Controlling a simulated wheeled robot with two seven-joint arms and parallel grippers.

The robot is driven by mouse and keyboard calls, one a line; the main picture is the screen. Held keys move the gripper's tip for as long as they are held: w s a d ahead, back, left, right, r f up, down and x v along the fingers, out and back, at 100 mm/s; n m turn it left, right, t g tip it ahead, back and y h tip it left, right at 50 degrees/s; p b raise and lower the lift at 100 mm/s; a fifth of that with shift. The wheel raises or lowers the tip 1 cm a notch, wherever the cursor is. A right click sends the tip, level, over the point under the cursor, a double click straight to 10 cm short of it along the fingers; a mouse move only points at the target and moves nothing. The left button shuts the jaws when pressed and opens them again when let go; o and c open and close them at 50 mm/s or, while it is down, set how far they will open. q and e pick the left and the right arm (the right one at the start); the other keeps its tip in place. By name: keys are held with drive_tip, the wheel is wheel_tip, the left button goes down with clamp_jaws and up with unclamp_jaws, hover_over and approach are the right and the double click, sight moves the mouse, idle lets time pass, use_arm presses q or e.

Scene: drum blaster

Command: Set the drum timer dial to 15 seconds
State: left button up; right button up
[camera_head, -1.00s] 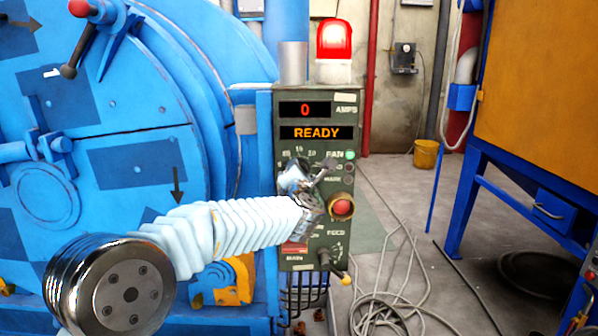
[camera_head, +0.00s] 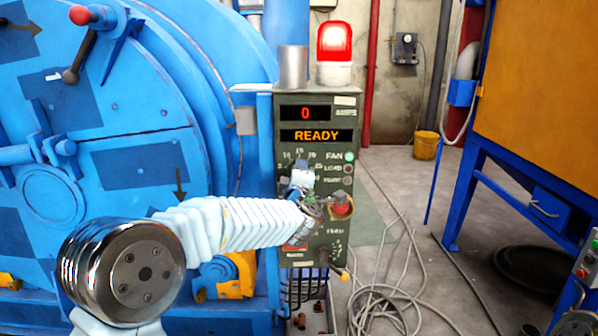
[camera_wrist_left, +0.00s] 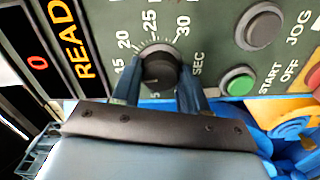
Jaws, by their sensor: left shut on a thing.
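The timer dial (camera_wrist_left: 160,70) is a round dark knob on the grey-green control panel (camera_head: 284,220). In the left wrist view a printed scale around it reads 15, 20, 25 and 30, with SEC beside it. A small light mark shows on the knob's lower part, but I cannot tell surely which number it points to. My left gripper (camera_wrist_left: 158,85) is shut on the dial, one finger on each side. In the head view the left gripper (camera_head: 303,177) is at the panel below the scale and hides most of the dial. My right gripper is not in view.
The panel displays show 0 and READY (camera_head: 316,135). A green button (camera_wrist_left: 238,82) and a grey button (camera_wrist_left: 260,27) are close to the dial. A red knob (camera_head: 340,204) is right of the gripper. The blue drum (camera_head: 120,110) fills the left, and cables (camera_head: 385,295) lie on the floor.

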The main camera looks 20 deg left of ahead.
use_arm(q)
drive_tip(key=shift+d+f+m, duration=0.1)
drive_tip(key=shift+m, duration=0.5)
drive_tip(key=o, duration=1)
drive_tip(key=shift+o, duration=0.2)
drive_tip(key=shift+s, duration=0.1)
drive_tip(key=b+v, duration=0.1)
drive_tip(key=v, duration=1.2)
drive_tip(key=shift+s, duration=0.3)
drive_tip(key=shift+d, duration=0.1)
